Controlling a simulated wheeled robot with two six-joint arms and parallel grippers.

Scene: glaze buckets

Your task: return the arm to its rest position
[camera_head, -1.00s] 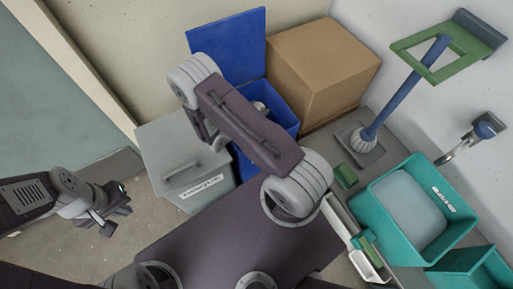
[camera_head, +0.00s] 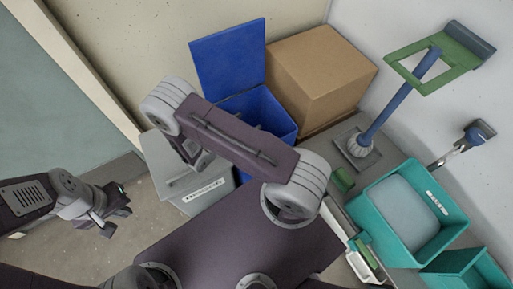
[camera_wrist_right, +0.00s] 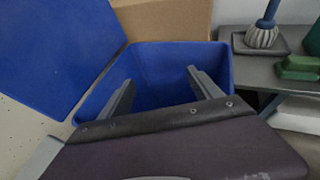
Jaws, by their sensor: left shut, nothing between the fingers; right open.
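My right arm (camera_head: 238,137) reaches across the middle of the head view, over my own body. My left gripper (camera_head: 117,208) is at the left of the head view, shut and empty, above the floor.
A grey lidded bin (camera_head: 160,160) with a label stands left of the blue bin. A cardboard box (camera_head: 318,75) is behind right. A bench at right holds a teal tub (camera_head: 450,205), a blue-handled brush (camera_head: 360,145) and green blocks (camera_head: 343,178). The left floor is clear.

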